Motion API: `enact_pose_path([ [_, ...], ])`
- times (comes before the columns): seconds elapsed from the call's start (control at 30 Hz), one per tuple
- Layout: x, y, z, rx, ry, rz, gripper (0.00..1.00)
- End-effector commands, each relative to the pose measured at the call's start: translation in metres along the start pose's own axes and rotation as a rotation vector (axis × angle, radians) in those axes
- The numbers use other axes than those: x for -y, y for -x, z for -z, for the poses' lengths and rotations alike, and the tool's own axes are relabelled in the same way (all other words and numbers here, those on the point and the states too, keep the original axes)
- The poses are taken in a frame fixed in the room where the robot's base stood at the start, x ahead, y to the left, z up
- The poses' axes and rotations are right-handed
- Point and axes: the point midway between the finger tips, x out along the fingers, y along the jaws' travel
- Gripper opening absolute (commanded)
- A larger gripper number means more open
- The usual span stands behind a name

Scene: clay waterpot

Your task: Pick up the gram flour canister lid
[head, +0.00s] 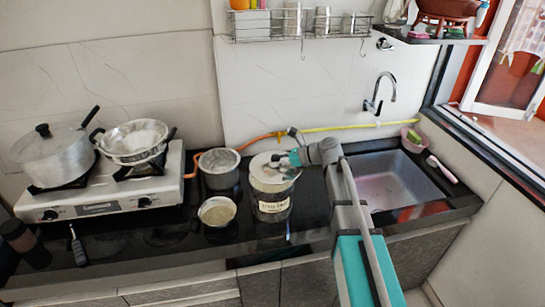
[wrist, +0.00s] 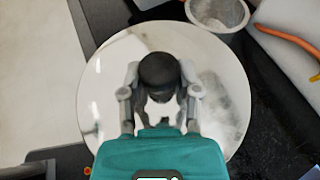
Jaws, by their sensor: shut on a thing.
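The gram flour canister (head: 272,203) is a metal cylinder with a white label, standing on the black counter between the pot and the sink. Its round, shiny pale lid (head: 262,175) is at its top; in the wrist view the lid (wrist: 105,85) fills the middle, with a black knob (wrist: 159,72) at its centre. My gripper (head: 287,161) reaches over the lid from the right. In the wrist view its fingers (wrist: 160,95) are shut on the knob from both sides. I cannot tell whether the lid sits on the rim or is slightly raised.
A small bowl (head: 217,212) and a metal pot (head: 219,170) stand close on the left. A stove (head: 110,190) with pots is farther left. A sink (head: 390,182) lies to the right. A yellow-orange hose (head: 325,129) runs behind. A wire rack (head: 300,24) hangs above.

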Motion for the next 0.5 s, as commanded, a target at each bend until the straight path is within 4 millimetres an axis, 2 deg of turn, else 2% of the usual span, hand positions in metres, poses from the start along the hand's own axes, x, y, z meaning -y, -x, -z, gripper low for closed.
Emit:
enact_pose_path([
  [0.03, -0.014, 0.01, -0.007, 0.001, 0.0, 0.0, 0.0],
  [0.2, -0.043, 0.031, -0.014, 0.001, 0.0, 0.001, 0.0],
  [0.5, -0.072, 0.052, -0.019, 0.001, -0.001, 0.0, 0.0],
])
